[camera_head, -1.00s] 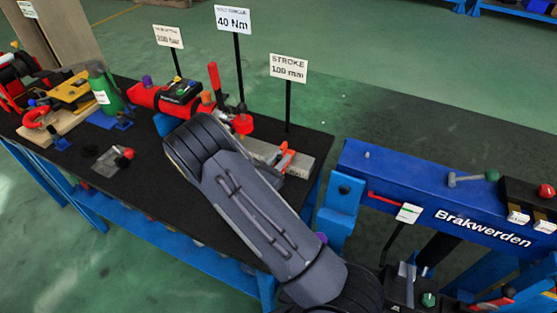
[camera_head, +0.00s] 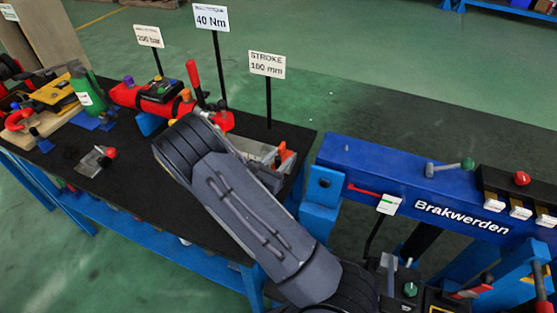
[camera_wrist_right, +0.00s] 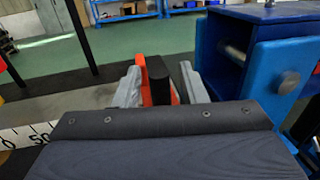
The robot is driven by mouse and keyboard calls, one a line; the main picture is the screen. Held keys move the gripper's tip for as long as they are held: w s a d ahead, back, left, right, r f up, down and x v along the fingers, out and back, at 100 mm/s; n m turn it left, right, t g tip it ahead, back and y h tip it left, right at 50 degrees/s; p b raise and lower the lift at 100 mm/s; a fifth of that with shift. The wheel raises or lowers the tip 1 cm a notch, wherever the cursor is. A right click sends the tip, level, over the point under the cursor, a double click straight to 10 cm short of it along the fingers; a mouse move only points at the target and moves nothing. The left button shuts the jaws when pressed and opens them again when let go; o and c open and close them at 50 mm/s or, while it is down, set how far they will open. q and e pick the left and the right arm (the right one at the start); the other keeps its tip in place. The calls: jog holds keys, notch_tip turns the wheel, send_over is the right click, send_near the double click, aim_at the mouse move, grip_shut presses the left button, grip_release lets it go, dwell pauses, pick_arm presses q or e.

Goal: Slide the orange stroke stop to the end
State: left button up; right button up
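The orange stroke stop (camera_wrist_right: 140,84) shows in the right wrist view with a black upright part (camera_wrist_right: 158,80) at its middle. My right gripper (camera_wrist_right: 163,86) has one light-grey finger on each side of the stop and appears shut on it. In the head view a small piece of the orange stop (camera_head: 283,153) shows past my right forearm, near the right end of the grey rail (camera_head: 286,164). My forearm hides most of the gripper and rail there. A white scale (camera_wrist_right: 28,134) marked 50 shows at left in the wrist view. My left gripper is not in view.
A sign reading STROKE 100 mm (camera_head: 267,65) stands behind the rail. A red device with a lever (camera_head: 195,85) stands to its left. The blue Brakwerden beam (camera_head: 400,180) stands close to the right, beyond a narrow gap.

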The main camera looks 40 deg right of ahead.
jog(key=b+v, duration=0.1)
jog(key=v, duration=0.7)
jog(key=shift+d, duration=0.1)
dwell(0.4)
